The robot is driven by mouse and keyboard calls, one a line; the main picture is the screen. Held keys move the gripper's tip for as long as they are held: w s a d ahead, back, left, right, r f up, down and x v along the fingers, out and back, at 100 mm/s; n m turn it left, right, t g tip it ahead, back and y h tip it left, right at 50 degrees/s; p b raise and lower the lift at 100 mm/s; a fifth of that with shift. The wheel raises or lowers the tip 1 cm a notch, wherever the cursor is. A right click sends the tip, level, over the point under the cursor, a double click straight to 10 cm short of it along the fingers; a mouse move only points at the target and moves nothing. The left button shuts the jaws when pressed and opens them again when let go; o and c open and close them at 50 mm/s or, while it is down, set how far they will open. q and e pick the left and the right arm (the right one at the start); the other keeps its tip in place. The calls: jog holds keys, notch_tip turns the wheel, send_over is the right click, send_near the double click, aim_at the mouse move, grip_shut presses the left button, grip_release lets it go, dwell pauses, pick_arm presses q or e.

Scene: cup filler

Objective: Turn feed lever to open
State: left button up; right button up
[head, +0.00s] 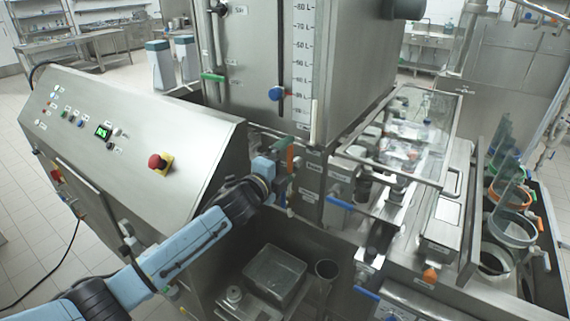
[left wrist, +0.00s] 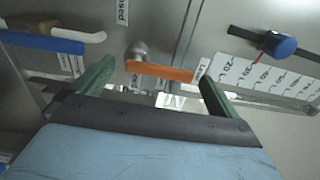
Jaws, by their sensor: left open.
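An orange lever handle (left wrist: 160,71) sits on a round metal pivot on the steel machine, and it lies between my open left gripper's green fingers in the left wrist view. The fingers stand to either side of it, with no clear contact. In the head view my left gripper (head: 284,168) is at the machine front below the tank, and the orange handle (head: 291,157) shows beside it. A blue lever handle (left wrist: 42,41) on a white pipe is left of it in the left wrist view. I cannot read which label says feed. My right gripper is not in view.
A control panel (head: 130,125) with a red emergency button (head: 157,162) stands left. Blue-handled levers (head: 340,203) and a clear guard (head: 415,130) are to the right. A metal bin (head: 274,275) lies below.

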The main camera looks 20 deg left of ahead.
pick_arm(q)
jog(key=b+v, duration=0.1)
jog(key=v, duration=1.2)
jog(key=shift+s, duration=0.2)
